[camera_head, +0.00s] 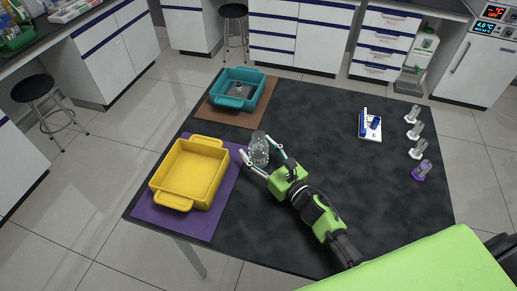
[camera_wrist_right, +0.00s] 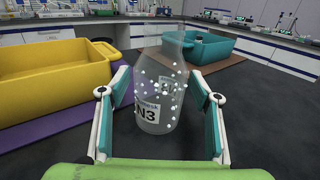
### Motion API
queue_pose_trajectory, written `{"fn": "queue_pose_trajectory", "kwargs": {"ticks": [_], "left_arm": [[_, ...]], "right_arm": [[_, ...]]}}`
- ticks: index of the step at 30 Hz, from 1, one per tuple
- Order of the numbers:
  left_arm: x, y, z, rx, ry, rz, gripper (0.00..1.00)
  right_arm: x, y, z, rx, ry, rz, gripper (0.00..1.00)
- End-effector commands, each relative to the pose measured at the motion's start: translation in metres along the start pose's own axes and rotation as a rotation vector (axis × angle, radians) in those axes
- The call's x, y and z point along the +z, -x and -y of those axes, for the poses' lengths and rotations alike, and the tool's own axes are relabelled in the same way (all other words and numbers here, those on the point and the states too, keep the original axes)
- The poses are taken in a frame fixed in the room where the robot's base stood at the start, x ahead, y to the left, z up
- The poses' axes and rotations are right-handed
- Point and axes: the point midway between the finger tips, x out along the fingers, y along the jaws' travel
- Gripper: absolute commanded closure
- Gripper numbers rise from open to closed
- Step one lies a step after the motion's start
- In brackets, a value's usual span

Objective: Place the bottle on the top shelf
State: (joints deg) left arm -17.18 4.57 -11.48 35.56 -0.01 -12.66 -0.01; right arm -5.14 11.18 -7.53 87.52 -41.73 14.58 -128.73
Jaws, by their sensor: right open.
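The bottle (camera_head: 259,149) is clear glass with a white label and stands upright on the black table, just right of the purple mat. In the right wrist view the bottle (camera_wrist_right: 160,85) shows an "N3" label and many white specks. My right gripper (camera_head: 257,158) is open, with one finger on each side of the bottle. In the wrist view its fingers (camera_wrist_right: 161,110) stand apart from the bottle, with a gap on both sides. My left gripper is not in view. No top shelf can be made out.
A yellow bin (camera_head: 190,173) stands on a purple mat (camera_head: 217,222) left of the bottle. A teal bin (camera_head: 259,87) stands on a brown mat (camera_head: 217,115) behind it. The table (camera_head: 310,115) between is clear.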

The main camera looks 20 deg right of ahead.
Motion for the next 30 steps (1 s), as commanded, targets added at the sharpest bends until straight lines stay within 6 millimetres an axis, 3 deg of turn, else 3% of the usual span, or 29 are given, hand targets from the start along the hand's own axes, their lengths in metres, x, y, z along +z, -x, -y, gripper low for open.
{"fn": "queue_pose_trajectory", "kwargs": {"ticks": [5, 10, 11, 23, 30], "left_arm": [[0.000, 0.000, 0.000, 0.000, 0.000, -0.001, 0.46], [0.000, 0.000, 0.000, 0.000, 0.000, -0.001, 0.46], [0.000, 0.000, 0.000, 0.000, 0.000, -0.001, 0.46], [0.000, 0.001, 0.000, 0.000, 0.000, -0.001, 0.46], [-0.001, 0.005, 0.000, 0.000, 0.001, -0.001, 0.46]], "right_arm": [[-0.001, 0.000, 0.000, 0.000, 0.000, -0.001, 0.42], [-0.001, 0.000, 0.000, 0.000, -0.001, -0.001, 0.84], [-0.001, 0.000, 0.000, 0.000, -0.001, -0.001, 0.88], [0.004, 0.000, 0.000, 0.001, 0.001, 0.000, 0.88], [0.036, 0.003, -0.002, 0.004, 0.004, 0.001, 0.88]]}}
